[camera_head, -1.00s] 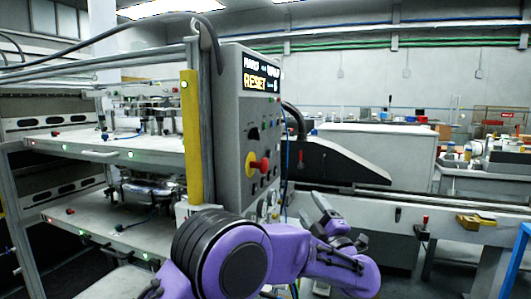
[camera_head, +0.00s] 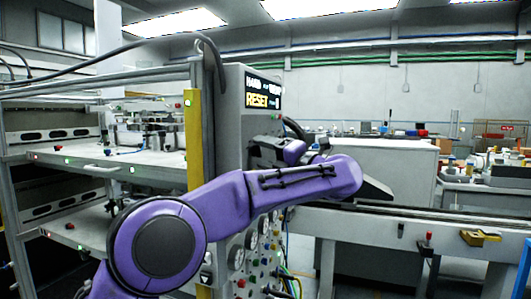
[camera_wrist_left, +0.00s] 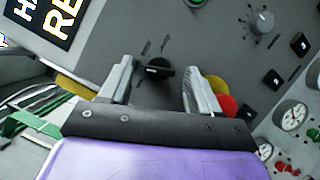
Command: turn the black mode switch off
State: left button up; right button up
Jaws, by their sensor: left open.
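The black mode switch (camera_wrist_left: 158,72) is a small dark rotary knob on the grey control panel (camera_wrist_left: 130,25). In the left wrist view it sits between the two fingers of my left gripper (camera_wrist_left: 158,66), with its handle lying nearly level across the picture. The fingers are open, one on either side of the knob, with gaps showing; I cannot tell how deep they reach. In the head view my left gripper (camera_head: 266,151) is at the panel's face and hides the switch. My right gripper is in neither view.
A red emergency button (camera_wrist_left: 228,105) with a yellow surround is close beside the right finger. A grey dial (camera_wrist_left: 262,21) and small black switches are farther right. The lit RESET display (camera_head: 263,93) tops the panel. Gauges (camera_head: 236,257) and cables are below.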

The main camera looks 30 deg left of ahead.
pick_arm(q)
jog(key=c, duration=1)
jog(key=shift+c, duration=0.2)
jog(key=shift+f+n+y+b, duration=0.2)
jog(key=shift+n+y+b, duration=0.1)
jog(key=shift+n+b, duration=0.5)
jog(key=shift+f+n+g+y+b, duration=0.15)
jog(key=shift+n+g+y+b, duration=0.3)
jog(key=shift+n+b, duration=0.75)
jog(key=n+g+b, duration=0.1)
jog(key=n, duration=0.2)
jog(key=shift+w+y, duration=0.1)
jog(key=shift+y, duration=0.25)
jog(key=shift+w+n+g+y+b, duration=0.1)
jog(key=shift+n+g+y+b, duration=0.1)
jog(key=shift+n+g, duration=0.6)
jog(key=shift+n+g+y+b, duration=0.15)
jog(key=shift+n+g, duration=0.1)
jog(key=shift+n, duration=0.95)
jog(key=shift+r+n, duration=0.2)
jog(key=shift+n, duration=0.1)
